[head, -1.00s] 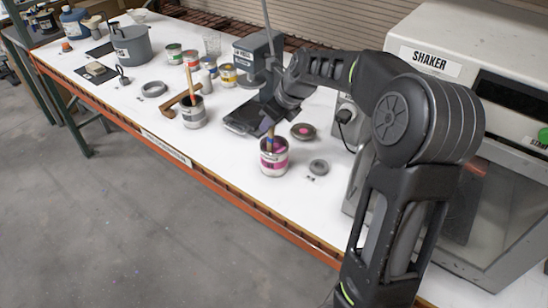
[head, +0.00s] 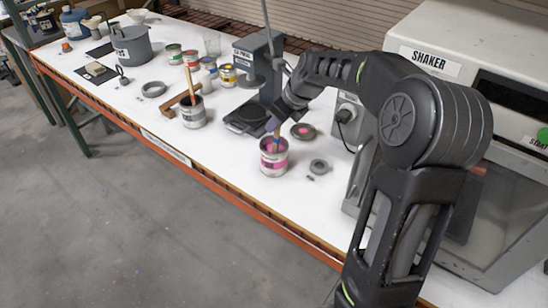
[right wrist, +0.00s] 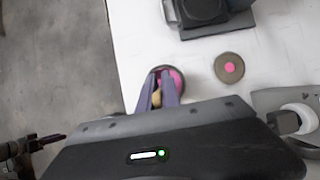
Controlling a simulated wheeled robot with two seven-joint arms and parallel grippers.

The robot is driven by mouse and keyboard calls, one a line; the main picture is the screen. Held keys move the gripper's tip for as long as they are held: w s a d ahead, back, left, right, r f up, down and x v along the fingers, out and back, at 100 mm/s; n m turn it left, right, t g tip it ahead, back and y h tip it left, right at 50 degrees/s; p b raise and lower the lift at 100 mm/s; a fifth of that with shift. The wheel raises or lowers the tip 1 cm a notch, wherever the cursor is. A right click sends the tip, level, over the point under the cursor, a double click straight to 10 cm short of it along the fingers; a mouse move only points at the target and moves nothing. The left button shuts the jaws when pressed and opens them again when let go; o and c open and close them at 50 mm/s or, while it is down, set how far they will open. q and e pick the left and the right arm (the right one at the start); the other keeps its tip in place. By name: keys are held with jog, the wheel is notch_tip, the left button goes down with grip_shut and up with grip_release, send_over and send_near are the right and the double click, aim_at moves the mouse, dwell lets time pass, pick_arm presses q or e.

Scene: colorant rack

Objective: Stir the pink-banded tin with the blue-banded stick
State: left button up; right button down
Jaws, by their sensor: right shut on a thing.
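The pink-banded tin (head: 273,160) stands open on the white table, with pink paint showing inside. The blue-banded stick (head: 277,142) stands in it, slightly tilted, its lower end hidden in the tin. My right gripper (head: 277,125) is above the tin's rim and shut on the stick's upper part. In the right wrist view, the gripper fingers (right wrist: 159,90) flank the tan stick (right wrist: 156,97) over the pink paint. A dark part (right wrist: 30,146) at that view's lower left may be my left gripper; its jaws cannot be made out.
A lid with a pink spot (head: 303,131) and a grey ring (head: 318,167) lie right of the tin. A dark dispenser stand (head: 258,70) is behind. The shaker (head: 440,40) is at right. Another tin with a stick (head: 193,113) stands left. The table's front edge is close.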

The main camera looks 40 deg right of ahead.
jog(key=shift+r, duration=0.1)
jog(key=shift+s+a+r, duration=0.1)
jog(key=shift+s+r, duration=0.15)
jog(key=shift+r, duration=1.4)
jog(key=shift+s+r, duration=0.25)
jog(key=shift+r, duration=1.4)
jog(key=shift+s+a+r, duration=0.1)
jog(key=shift+s+r, duration=0.15)
jog(key=shift+r, duration=1.4)
jog(key=shift+r, duration=2.5)
jog(key=shift+f, duration=0.1)
